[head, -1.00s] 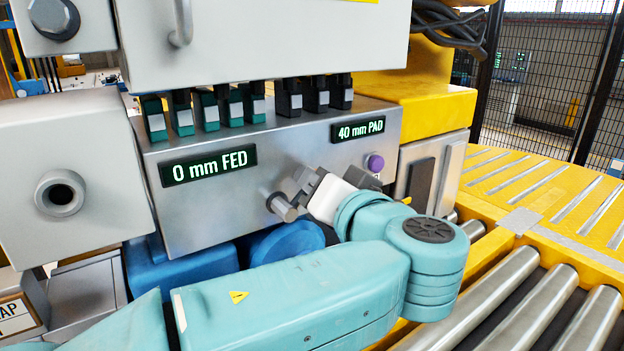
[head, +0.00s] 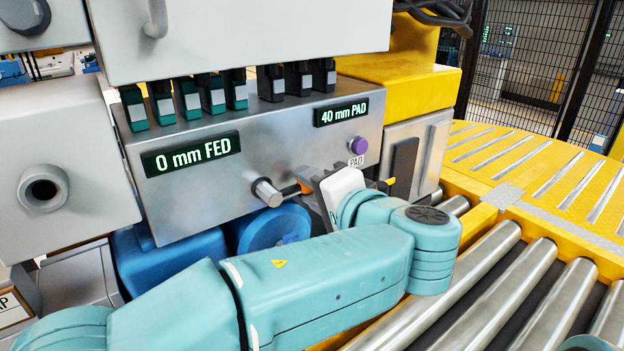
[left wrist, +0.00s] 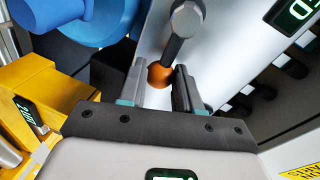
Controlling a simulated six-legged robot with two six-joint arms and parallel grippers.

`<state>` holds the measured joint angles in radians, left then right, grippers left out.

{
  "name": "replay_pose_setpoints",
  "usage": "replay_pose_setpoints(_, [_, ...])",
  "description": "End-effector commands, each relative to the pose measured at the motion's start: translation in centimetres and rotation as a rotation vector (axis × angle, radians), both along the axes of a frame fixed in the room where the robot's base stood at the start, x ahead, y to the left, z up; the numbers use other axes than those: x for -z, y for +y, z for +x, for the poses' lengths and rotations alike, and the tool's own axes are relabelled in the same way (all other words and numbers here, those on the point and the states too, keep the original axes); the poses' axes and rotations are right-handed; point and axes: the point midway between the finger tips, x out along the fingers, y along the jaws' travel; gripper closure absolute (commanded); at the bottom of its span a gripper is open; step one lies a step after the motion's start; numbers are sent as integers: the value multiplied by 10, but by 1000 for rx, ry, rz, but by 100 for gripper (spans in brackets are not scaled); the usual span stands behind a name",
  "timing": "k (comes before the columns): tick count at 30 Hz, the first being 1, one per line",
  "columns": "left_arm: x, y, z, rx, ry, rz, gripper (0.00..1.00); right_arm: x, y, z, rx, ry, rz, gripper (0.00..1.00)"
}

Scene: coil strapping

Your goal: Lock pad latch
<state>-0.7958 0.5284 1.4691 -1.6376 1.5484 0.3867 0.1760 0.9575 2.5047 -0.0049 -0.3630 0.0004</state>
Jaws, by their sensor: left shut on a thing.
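The pad latch shows in the head view as a round metal hub (head: 267,192) on the front of the grey machine box, with a short lever pointing right to an orange knob (head: 291,190). My left gripper (head: 308,188) is at the lever's end, its fingers on either side of the knob and partly hiding it. In the left wrist view the orange knob (left wrist: 160,75) sits between the two dark fingers, and the metal hub (left wrist: 187,19) is just beyond. My left gripper is shut on the knob. My right gripper is out of view.
The displays read "0 mm FED" (head: 191,154) and "40 mm PAD" (head: 341,112). A purple button (head: 358,146) with a PAD label is above right of the gripper. Several green and black levers line the box top. A roller conveyor (head: 480,272) lies to the right.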

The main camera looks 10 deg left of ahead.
Motion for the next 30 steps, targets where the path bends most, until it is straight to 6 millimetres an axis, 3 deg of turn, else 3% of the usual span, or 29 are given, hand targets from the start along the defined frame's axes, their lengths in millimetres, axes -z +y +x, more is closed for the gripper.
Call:
replay_pose_setpoints(17, [2, 0, 0, 0, 23, 23, 100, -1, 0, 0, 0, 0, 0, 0])
replay_pose_setpoints(18, [3, 0, 0, 0, 23, 23, 57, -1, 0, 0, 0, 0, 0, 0])
replay_pose_setpoints(20, [2, 0, 0, 0, 22, 22, 42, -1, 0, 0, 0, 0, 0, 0])
replay_pose_setpoints(30, [2, 0, 0, 0, 21, 21, 42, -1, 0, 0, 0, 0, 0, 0])
